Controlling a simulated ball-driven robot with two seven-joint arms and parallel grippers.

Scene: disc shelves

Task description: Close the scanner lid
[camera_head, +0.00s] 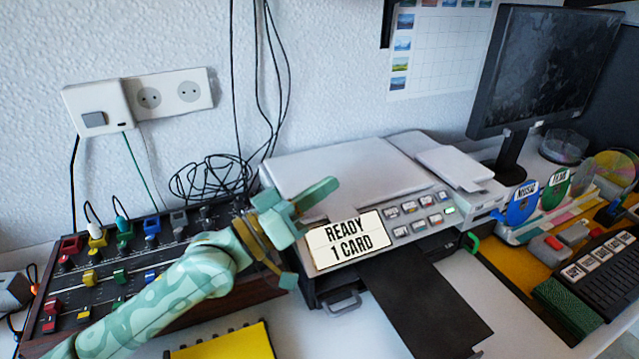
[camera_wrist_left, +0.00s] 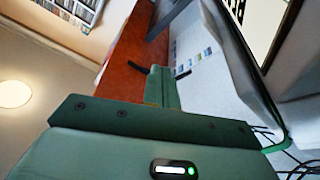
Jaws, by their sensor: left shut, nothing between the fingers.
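The scanner lid (camera_head: 340,172) is a pale flat panel. It lies down on top of the grey and black scanner (camera_head: 405,228), and I see no clear gap under it. A sign on the scanner front reads "READY 1 CARD" (camera_head: 347,240). My left gripper (camera_head: 334,183) is shut and empty, at the front left corner of the scanner, in front of the lid's front edge. Whether it touches the lid I cannot tell. In the left wrist view the shut green fingers (camera_wrist_left: 165,72) point toward the wall, with nothing held. My right gripper is not in view.
A mixer-like board with coloured knobs (camera_head: 120,265) stands left, under my arm. A black sheet or tray (camera_head: 425,300) sticks out of the scanner front. A monitor (camera_head: 545,65) and disc holders (camera_head: 530,215) stand right. Cables (camera_head: 215,175) hang behind left.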

